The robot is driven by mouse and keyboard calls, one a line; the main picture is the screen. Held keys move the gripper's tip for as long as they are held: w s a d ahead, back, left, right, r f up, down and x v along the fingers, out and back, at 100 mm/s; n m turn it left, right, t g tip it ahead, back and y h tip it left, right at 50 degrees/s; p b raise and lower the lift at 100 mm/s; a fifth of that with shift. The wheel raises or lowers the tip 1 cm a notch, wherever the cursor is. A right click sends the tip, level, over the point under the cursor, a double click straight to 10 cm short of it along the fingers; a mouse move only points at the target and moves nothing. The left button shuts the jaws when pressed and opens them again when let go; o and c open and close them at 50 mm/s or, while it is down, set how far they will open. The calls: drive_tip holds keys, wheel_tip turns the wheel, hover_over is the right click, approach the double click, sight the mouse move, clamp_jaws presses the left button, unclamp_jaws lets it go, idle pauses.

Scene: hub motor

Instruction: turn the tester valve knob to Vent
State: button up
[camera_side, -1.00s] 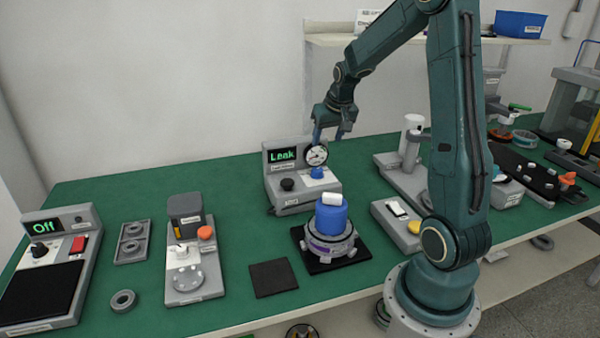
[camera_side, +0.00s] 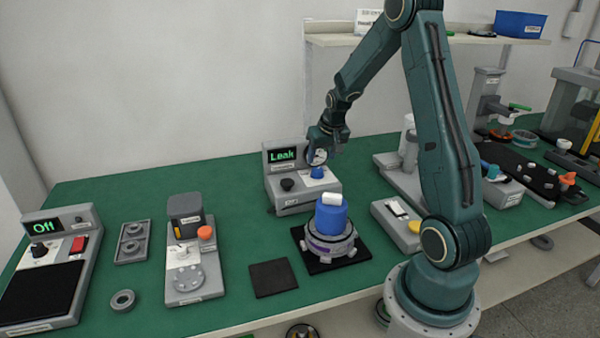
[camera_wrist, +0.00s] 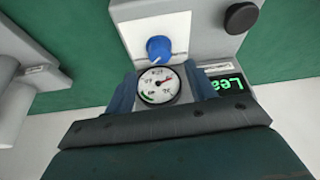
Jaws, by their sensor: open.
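The tester (camera_side: 300,199) is a grey box with a lit "Leak" display (camera_side: 282,155), a black knob (camera_side: 287,184), a round gauge and a blue valve knob (camera_side: 317,172). The blue knob (camera_wrist: 158,48) also shows in the wrist view, with a white mark on its lower edge, just beyond my fingertips. The gauge (camera_wrist: 158,86) shows between my two fingers, its needle toward the upper right. My gripper (camera_side: 322,150) is open and empty in front of the gauge, above the blue knob and apart from it. The Vent label is not readable.
A blue-topped hub motor (camera_side: 331,217) stands on a black mat in front of the tester. A grey press-like fixture (camera_side: 186,255) stands to the left. A grey stand (camera_side: 408,150) is to the right.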

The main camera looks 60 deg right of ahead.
sight(318, 169)
drive_tip(key=shift+x, duration=3.05)
drive_tip(key=c, duration=1)
drive_tip(key=shift+o, duration=0.2)
drive_tip(key=shift+n, duration=0.3)
drive_tip(key=shift+d+n+t+y, duration=0.1)
drive_tip(key=shift+n+t+y, duration=0.5)
drive_tip(key=shift+n, duration=1.4)
